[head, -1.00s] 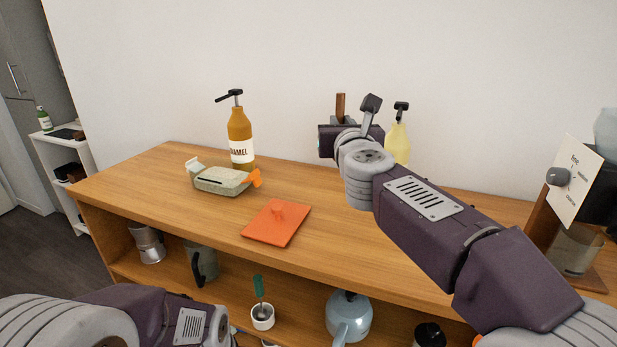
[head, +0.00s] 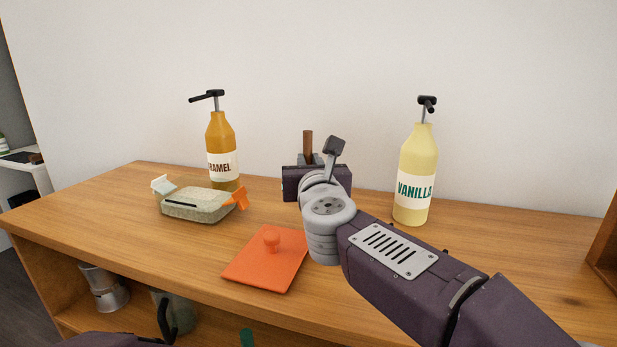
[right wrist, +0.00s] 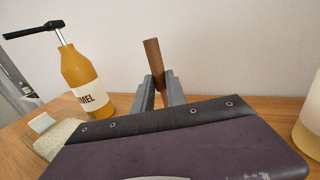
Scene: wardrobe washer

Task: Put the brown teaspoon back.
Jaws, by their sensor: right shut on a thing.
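The brown teaspoon (head: 308,145) shows as a brown upright stick above my right gripper (head: 309,160), near the wall between the two syrup bottles. In the right wrist view the teaspoon (right wrist: 154,62) stands up, leaning slightly left, between the two grey fingers of my right gripper (right wrist: 159,92), which are shut on it. Its lower end is hidden behind the gripper body. My left gripper is not in view; only a bit of my left arm shows at the bottom edge.
On the wooden counter (head: 110,203) are a caramel bottle (head: 221,140), a vanilla bottle (head: 416,170), a grey-green dish (head: 197,206) with an orange piece, and an orange lid (head: 266,262) with a knob. A pot (head: 105,290) and pitcher (head: 175,312) are on the shelf below. The right counter is largely bare.

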